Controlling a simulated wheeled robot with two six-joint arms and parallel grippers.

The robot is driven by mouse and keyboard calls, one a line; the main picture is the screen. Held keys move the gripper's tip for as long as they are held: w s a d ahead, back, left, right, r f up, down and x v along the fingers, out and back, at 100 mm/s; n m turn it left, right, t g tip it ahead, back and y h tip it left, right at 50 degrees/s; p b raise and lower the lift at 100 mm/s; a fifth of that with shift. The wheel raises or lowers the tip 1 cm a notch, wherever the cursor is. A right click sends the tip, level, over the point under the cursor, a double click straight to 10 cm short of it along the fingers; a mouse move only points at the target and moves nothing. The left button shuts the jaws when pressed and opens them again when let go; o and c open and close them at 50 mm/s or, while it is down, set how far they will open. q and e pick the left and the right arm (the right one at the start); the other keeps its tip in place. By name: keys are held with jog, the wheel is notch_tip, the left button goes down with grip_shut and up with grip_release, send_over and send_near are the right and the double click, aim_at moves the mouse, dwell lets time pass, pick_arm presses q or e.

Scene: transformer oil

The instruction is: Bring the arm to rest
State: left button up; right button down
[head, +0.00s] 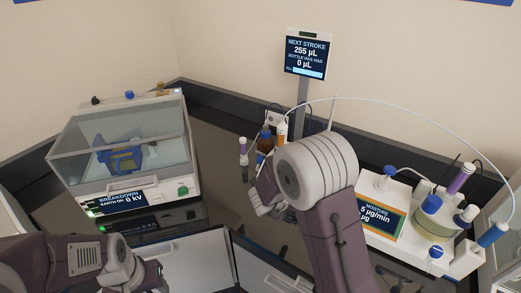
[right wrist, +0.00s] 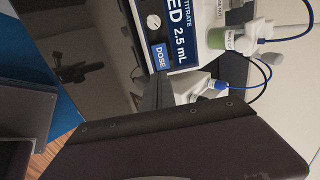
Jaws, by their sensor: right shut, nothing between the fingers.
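My right arm (head: 335,225) rises through the middle of the head view. Its large grey joint faces the camera. My right gripper (head: 262,198) is at the left of that joint, shut and empty, and partly hidden by the arm. My left gripper (head: 152,276) is low at the left of the head view, in front of the breakdown tester (head: 125,160). Its fingers are too small and dark to tell open from shut.
The moisture device (head: 415,225) with blue-capped bottles stands right of my right arm. A display (head: 306,57) stands behind on a post. The right wrist view shows a DOSE panel (right wrist: 160,58).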

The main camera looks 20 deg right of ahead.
jog(key=a+r+n+t+y+b, duration=0.3)
jog(key=a+r+n+y, duration=0.15)
jog(key=n, duration=0.55)
jog(key=s+a+f+n+g+y, duration=0.1)
jog(key=s+f+n+g, duration=0.2)
jog(key=s+n, duration=0.5)
jog(key=s+a+f+n+g+y, duration=0.1)
jog(key=s+f+n+g, duration=0.3)
jog(key=s+n, duration=0.5)
jog(key=shift+a+f+n, duration=0.3)
jog(key=shift+a+n, duration=0.1)
jog(key=shift+a, duration=0.4)
jog(key=shift+s, duration=0.1)
